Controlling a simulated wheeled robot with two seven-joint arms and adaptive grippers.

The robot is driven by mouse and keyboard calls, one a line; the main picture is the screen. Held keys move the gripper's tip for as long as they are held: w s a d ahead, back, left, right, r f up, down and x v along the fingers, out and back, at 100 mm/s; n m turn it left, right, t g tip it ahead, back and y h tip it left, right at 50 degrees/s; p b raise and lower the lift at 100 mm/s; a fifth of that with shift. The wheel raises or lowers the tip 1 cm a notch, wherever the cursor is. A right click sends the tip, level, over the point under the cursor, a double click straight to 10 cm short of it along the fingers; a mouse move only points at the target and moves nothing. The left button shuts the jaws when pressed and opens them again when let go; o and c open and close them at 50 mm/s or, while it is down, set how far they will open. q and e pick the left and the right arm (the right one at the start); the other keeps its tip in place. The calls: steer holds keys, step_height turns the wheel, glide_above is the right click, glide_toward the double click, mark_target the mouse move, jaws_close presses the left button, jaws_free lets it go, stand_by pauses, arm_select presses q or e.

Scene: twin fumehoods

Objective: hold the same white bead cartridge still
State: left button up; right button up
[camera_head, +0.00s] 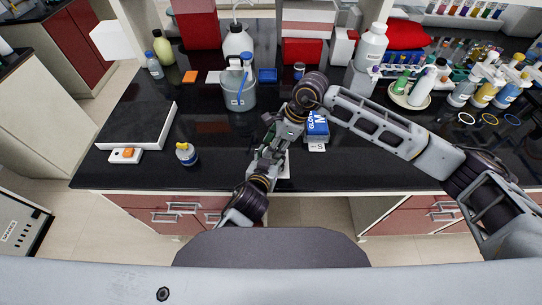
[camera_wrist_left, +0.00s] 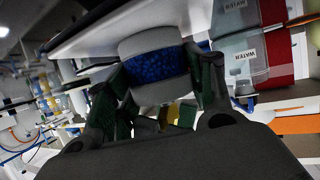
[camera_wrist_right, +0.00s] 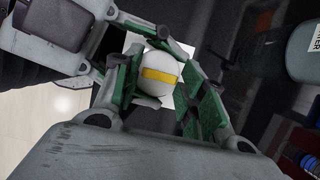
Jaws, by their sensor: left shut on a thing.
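The white bead cartridge (camera_wrist_left: 155,68) shows in the left wrist view with a band of blue beads, between the green-padded fingers of my left gripper (camera_wrist_left: 160,90), which is shut on it. In the right wrist view a rounded white end with a yellow stripe (camera_wrist_right: 160,76) sits between the fingers of my right gripper (camera_wrist_right: 158,85); whether these fingers press on it is unclear. In the head view both grippers meet over the front middle of the bench, and they mostly hide the cartridge.
A white container with a blue band and yellow top (camera_head: 186,154) stands on the black bench (camera_head: 225,170) to the left. A grey bucket (camera_head: 238,95) and bottles stand farther back. The bench front-left is mostly clear.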

steer(key=shift+o, duration=0.8)
steer(key=shift+s, duration=0.1)
steer(key=shift+d, duration=0.1)
steer(key=v, duration=0.7)
